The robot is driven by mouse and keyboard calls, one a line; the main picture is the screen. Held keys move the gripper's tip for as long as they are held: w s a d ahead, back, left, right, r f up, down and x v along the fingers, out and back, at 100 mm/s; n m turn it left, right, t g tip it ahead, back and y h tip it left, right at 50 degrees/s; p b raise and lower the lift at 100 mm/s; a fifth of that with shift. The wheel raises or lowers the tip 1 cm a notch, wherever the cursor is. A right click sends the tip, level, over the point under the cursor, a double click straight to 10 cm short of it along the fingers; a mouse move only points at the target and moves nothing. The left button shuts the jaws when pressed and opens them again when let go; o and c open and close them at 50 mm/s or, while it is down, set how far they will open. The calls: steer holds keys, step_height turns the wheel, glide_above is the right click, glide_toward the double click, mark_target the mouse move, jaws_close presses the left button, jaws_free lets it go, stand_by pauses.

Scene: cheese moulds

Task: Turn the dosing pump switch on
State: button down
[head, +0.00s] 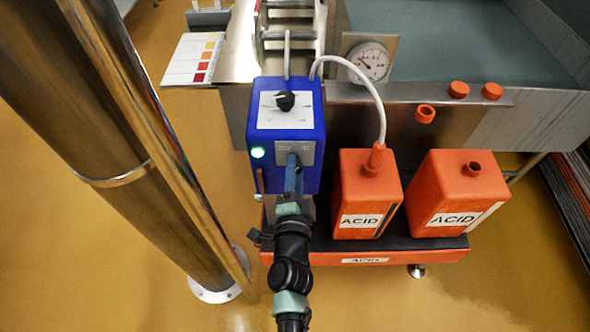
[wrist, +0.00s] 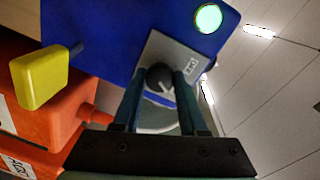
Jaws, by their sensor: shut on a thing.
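The blue dosing pump (head: 312,125) stands at the middle of the head view, with a black dial (head: 285,101) on its white top panel. A green lamp (head: 257,153) glows on its front; it also shows in the wrist view (wrist: 208,18). The black rotary switch (wrist: 160,78) sits on a grey plate (wrist: 163,48) with a small label. My gripper (wrist: 160,84) is shut on the switch knob, one finger on each side. In the head view my gripper (head: 292,167) hides the switch. A pale pointer mark shows on the knob; I cannot read its setting.
Two orange acid canisters (head: 367,192) (head: 452,190) stand right of the pump on a low tray (head: 420,255). A white hose (head: 372,90) arches to the nearer canister. A yellow block (wrist: 38,77) is left of the pump face in the wrist view. A steel post (head: 130,150) stands left.

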steer(key=shift+c, duration=2.3)
jaws_free()
steer(key=shift+s, duration=0.1)
steer(key=s, duration=1.2)
steer(key=shift+s+a+r+b, duration=0.2)
steer(key=shift+s+r+b, duration=0.2)
steer(key=shift+b, duration=0.05)
steer(key=shift+w+r, duration=0.1)
